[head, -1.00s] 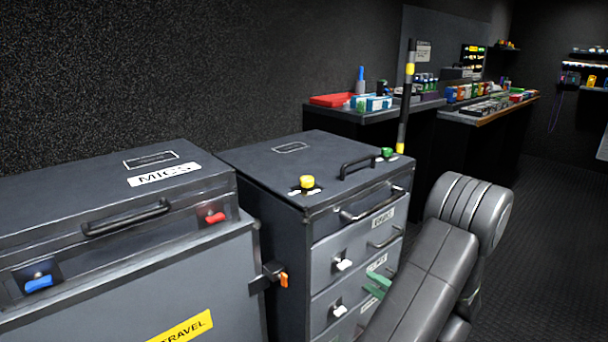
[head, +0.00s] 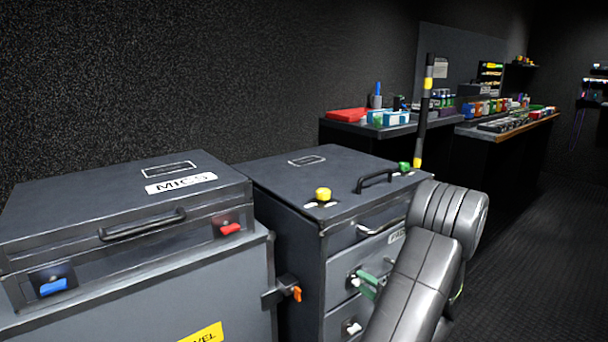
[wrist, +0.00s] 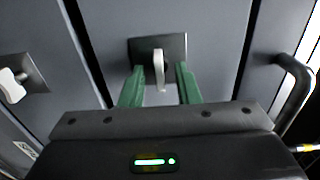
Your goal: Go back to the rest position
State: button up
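My gripper (wrist: 160,75) has two green fingers, spread apart. In the wrist view they stand on either side of a white latch (wrist: 158,66) on a dark plate, with clear gaps; I cannot tell the depth between them. In the head view a green finger (head: 369,285) shows at the front of the grey drawer case (head: 290,190), by the upper drawer latch. My own arm hides the rest of the gripper and part of the drawers. No held thing shows.
A grey MICS case (head: 130,255) with red and blue latches stands at left, close to the drawer case. A drawer handle (wrist: 296,88) and another white latch (wrist: 12,86) flank the gripper. A striped pole (head: 424,110) rises behind. Dark floor (head: 530,240) at right is clear.

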jog(key=p+v, duration=0.2)
jog(key=v, duration=1.2)
jog(key=shift+n, duration=0.7)
jog(key=b+x, duration=0.2)
jog(key=x, duration=1.2)
jog(key=s+d+n+p, duration=0.4)
jog(key=s+d+n, duration=0.3)
jog(key=s+n, duration=0.1)
jog(key=shift+s+d+r, duration=0.15)
jog(key=shift+s, duration=0.65)
